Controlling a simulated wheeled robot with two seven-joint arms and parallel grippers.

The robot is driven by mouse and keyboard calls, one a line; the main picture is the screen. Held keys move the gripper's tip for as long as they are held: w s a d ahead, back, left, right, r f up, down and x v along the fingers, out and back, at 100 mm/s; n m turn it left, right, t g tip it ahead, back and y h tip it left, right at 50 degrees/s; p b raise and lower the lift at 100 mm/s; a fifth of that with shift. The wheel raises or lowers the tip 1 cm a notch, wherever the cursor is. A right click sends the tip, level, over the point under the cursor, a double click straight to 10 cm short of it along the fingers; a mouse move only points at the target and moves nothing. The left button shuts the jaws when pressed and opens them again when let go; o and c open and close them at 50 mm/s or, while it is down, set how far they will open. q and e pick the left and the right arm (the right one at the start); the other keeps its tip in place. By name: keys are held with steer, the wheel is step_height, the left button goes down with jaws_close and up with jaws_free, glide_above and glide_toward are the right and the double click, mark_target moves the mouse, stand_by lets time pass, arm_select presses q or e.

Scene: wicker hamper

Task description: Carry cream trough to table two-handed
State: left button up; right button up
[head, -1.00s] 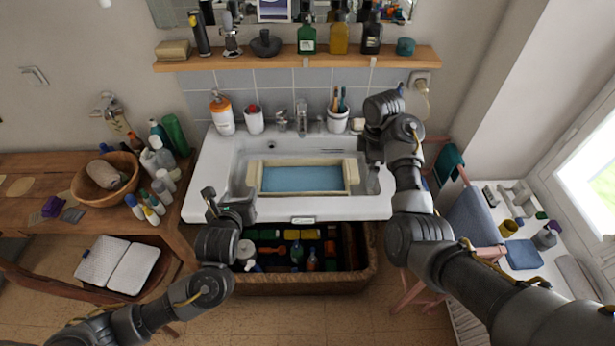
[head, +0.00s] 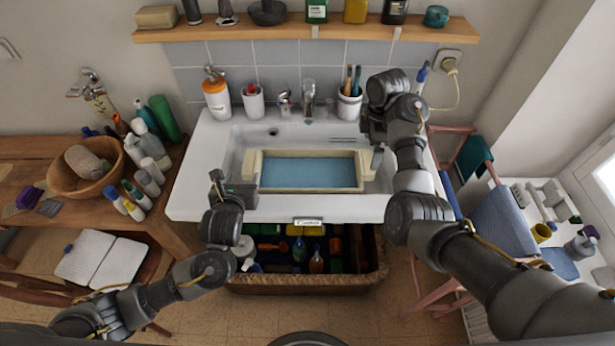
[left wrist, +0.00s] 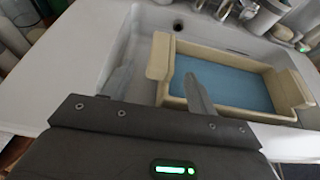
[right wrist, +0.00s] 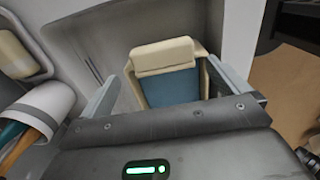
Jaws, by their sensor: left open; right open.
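The cream trough (head: 310,187) sits in the white sink basin, with a flat blue surface inside it. It has a raised block at each end. My left gripper (head: 233,190) is open and empty at the trough's left end, above the sink's front rim. In the left wrist view, the trough's left end block (left wrist: 159,57) lies ahead, between the lines of the spread fingers (left wrist: 158,90). My right gripper (head: 376,152) is open beside the trough's right end. In the right wrist view, an end block (right wrist: 165,54) shows between its spread fingers (right wrist: 165,88); contact cannot be told.
The sink (head: 190,190) holds a soap bottle (head: 216,98), cups and a tap (head: 308,100) along its back. A wicker hamper (head: 300,284) with bottles stands below. A wooden table (head: 30,165) with a bowl (head: 70,180) is left. A chair (head: 508,225) is right.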

mark_target(250, 159)
steer(key=shift+s+d+r, duration=0.1)
steer(key=shift+s, duration=0.2)
arm_select(q)
steer(key=x, duration=1)
steer(key=shift+w, duration=0.3)
arm_select(e)
step_height(250, 159, down, 11)
steer(key=shift+r, duration=0.1)
arm_select(q)
steer(key=shift+d+f, duration=0.1)
jaws_close()
arm_select(e)
steer(key=shift+w, duration=0.2)
steer(key=c, duration=1.8)
arm_select(q)
steer(key=shift+w+r, duration=0.15)
steer(key=shift+r, duration=0.1)
arm_select(e)
steer(key=shift+o, duration=0.2)
steer(key=shift+w+r, duration=0.1)
steer(key=shift+r, duration=0.1)
